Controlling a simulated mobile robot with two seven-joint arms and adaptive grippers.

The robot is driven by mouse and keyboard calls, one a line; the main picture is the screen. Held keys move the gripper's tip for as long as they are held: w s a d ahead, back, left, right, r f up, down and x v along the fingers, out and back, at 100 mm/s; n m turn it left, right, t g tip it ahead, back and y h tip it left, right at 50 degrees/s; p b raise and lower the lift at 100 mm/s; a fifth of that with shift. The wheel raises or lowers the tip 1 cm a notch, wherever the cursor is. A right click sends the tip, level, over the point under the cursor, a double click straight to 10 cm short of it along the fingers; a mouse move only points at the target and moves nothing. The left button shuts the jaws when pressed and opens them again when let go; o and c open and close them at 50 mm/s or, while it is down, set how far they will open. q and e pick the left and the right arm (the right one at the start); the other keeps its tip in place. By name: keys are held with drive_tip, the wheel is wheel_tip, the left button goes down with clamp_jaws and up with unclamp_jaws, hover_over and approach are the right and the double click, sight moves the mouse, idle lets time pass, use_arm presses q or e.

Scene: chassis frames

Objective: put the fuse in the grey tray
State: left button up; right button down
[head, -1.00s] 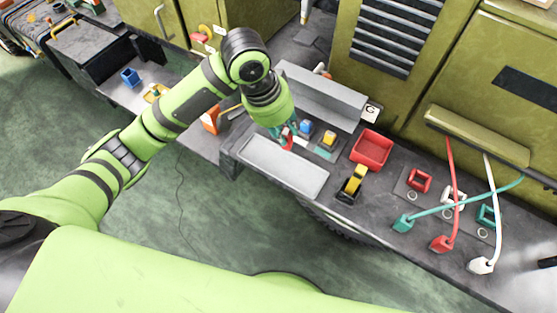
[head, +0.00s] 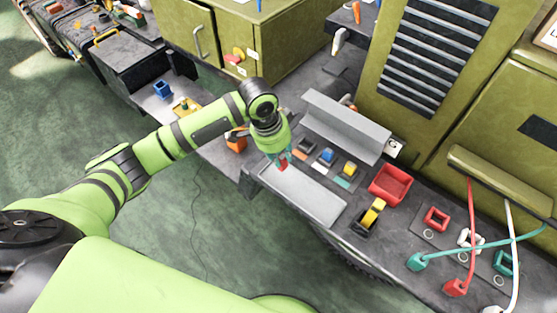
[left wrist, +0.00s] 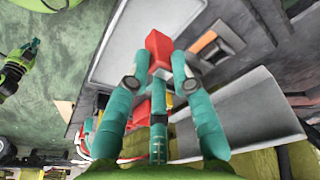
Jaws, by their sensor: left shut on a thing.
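The fuse is a red block (head: 283,163), held in my left gripper (head: 279,157). The left wrist view shows the red fuse (left wrist: 158,48) between the teal fingertips (left wrist: 158,80). The grey tray (head: 315,197) is a shallow, light grey, long tray at the bench's front edge. It looks empty. The fuse appears over the tray's back left end; its height above it is hard to tell. The tray (left wrist: 118,50) lies behind the fuse in the left wrist view. My right gripper is not in view.
A red bin (head: 390,184) and a yellow-black dispenser (head: 368,218) are to the right.

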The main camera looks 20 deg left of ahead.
use_arm(q)
drive_tip(key=shift+a+f, duration=0.35)
drive_tip(key=shift+f, duration=0.15)
drive_tip(key=shift+s+a+p+x, duration=0.15)
drive_tip(key=shift+p+x, duration=0.1)
drive_tip(key=shift+x, duration=0.6)
drive_tip(key=shift+s+a+p+x, duration=0.15)
drive_tip(key=shift+p+x, duration=0.1)
drive_tip(key=shift+x, duration=0.55)
drive_tip(key=shift+w+f, duration=0.1)
drive_tip(key=shift+f, duration=0.1)
drive_tip(key=o, duration=0.9)
drive_tip(key=shift+o, duration=0.2)
drive_tip(key=b+v, duration=0.1)
drive_tip(key=v, duration=1.1)
drive_tip(key=shift+r, duration=0.15)
